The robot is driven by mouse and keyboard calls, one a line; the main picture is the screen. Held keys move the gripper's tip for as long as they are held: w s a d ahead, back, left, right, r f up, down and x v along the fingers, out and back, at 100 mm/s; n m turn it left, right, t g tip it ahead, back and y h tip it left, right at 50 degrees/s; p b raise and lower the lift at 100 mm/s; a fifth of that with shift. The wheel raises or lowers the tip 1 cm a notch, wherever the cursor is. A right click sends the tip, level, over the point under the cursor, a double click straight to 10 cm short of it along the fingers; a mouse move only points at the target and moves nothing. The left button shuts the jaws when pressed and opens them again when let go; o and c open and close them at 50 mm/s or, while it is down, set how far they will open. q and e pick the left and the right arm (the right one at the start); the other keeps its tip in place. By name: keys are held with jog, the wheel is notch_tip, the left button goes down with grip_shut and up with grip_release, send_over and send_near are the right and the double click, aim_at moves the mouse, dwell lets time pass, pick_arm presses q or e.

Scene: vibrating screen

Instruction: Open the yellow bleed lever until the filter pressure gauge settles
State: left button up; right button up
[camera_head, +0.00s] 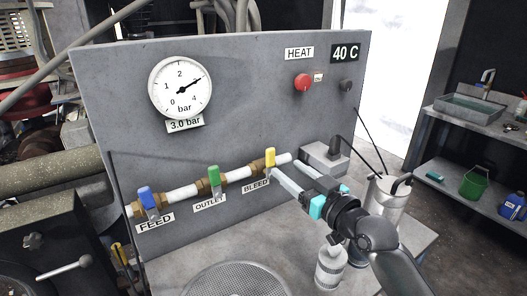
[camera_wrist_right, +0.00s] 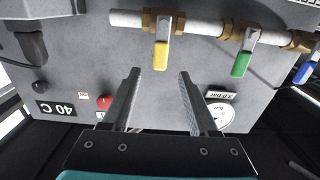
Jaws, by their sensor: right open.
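The yellow bleed lever (camera_head: 270,157) stands upright on its brass valve, at the right end of the pipe above the BLEED label. It also shows in the right wrist view (camera_wrist_right: 161,53), just beyond the fingertips and between their lines. My right gripper (camera_head: 283,167) is open and its tips are close to the lever; I cannot tell whether they touch it. In the wrist view the gap of the right gripper (camera_wrist_right: 158,73) is empty. The round pressure gauge (camera_head: 180,88) has its needle near 3, and the plate (camera_head: 185,125) below reads 3.0 bar. My left gripper is not in view.
The green outlet lever (camera_head: 214,178) and blue feed lever (camera_head: 147,197) sit left along the same pipe. A red knob (camera_head: 303,82) is high on the panel. A metal canister (camera_head: 388,203) and a white bottle (camera_head: 330,268) stand near my right arm.

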aim_at(263, 164)
jog(key=b+x, duration=0.1)
jog(key=x, duration=1)
jog(key=shift+w+a+b, duration=0.15)
jog(key=shift+w+b, duration=0.05)
jog(key=shift+b, duration=0.2)
grip_shut()
dwell(1.0)
